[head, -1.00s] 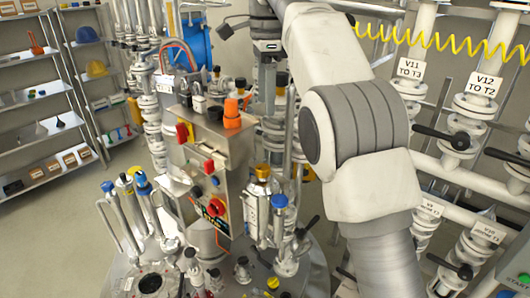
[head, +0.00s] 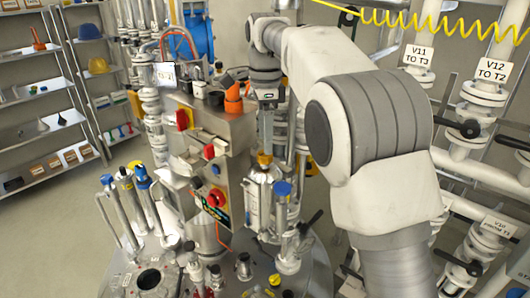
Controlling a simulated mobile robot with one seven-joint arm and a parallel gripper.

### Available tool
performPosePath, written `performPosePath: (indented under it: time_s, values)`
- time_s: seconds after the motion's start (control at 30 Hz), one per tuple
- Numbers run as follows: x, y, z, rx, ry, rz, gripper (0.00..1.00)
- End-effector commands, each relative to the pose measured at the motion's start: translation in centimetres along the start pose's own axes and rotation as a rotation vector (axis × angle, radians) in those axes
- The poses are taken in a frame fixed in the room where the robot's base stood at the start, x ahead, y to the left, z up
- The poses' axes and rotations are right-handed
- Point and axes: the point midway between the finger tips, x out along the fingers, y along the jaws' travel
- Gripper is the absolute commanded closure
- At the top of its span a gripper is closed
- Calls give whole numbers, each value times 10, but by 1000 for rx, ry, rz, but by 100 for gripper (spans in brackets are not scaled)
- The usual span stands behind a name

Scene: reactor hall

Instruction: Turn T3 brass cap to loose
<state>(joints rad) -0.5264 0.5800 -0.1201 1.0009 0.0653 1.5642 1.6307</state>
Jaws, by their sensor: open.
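A brass cap (head: 264,159) sits on top of a silver upright cylinder (head: 261,200) at the middle of the round metal deck. The label on the cylinder is too small to read, so I cannot confirm that it is T3. My gripper (head: 265,135) points down above the brass cap and looks apart from it. Its fingers are thin and hard to make out against the pipes behind, but it is open and holds nothing that I can see.
A metal control box (head: 208,125) with red knobs and an orange piece on top stands just left of the cylinder. A blue-capped post (head: 282,188) stands close at its right. Labelled valve pipes (head: 480,110) line the right side. Shelves (head: 45,100) stand far left.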

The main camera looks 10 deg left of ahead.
Motion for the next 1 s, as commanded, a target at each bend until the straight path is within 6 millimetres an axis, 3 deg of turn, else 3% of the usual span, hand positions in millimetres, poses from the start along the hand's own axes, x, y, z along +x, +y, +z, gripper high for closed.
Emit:
performPosePath:
  time_s: [0.23,0.6,1.0]
  values:
    - [31,0,0,-1,0,2,24]
    - [36,0,0,-1,0,-1,24]
    - [36,0,0,0,0,0,94]
